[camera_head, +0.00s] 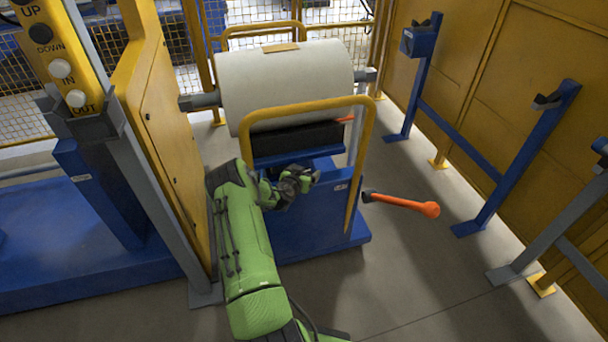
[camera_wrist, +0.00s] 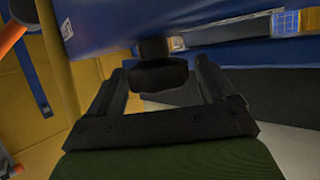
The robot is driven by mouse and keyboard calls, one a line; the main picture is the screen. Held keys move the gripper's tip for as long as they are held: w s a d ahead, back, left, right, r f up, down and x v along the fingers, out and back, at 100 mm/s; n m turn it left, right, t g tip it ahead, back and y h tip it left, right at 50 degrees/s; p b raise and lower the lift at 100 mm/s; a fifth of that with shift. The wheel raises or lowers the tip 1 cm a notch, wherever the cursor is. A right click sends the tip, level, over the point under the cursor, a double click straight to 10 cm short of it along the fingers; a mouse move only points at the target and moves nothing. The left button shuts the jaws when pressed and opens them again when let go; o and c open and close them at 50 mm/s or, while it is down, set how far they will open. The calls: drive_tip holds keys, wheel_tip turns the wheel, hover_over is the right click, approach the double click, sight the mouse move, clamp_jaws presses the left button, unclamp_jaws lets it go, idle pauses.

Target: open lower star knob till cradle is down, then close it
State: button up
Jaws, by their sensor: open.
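The large white film roll (camera_head: 285,82) sits above a black cradle (camera_head: 297,141) on a blue stand (camera_head: 318,222). In the wrist view, a dark knob (camera_wrist: 157,77) sits below a blue beam of the stand, on a short dark stem. My gripper (camera_wrist: 160,66) is open, with one finger on each side of the knob. I cannot tell whether the fingers touch it. In the head view my gripper (camera_head: 304,179) is at the front of the blue stand, just below the cradle. It hides the knob there.
A yellow tube guard (camera_head: 308,105) arches over the front of the roll. An orange-handled lever (camera_head: 405,204) sticks out right of the stand. A yellow panel (camera_head: 165,130) stands close on the left of my arm. Blue posts (camera_head: 520,160) stand at right; floor between is clear.

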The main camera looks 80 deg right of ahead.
drive_tip(key=c, duration=1)
drive_tip(key=shift+o, duration=0.2)
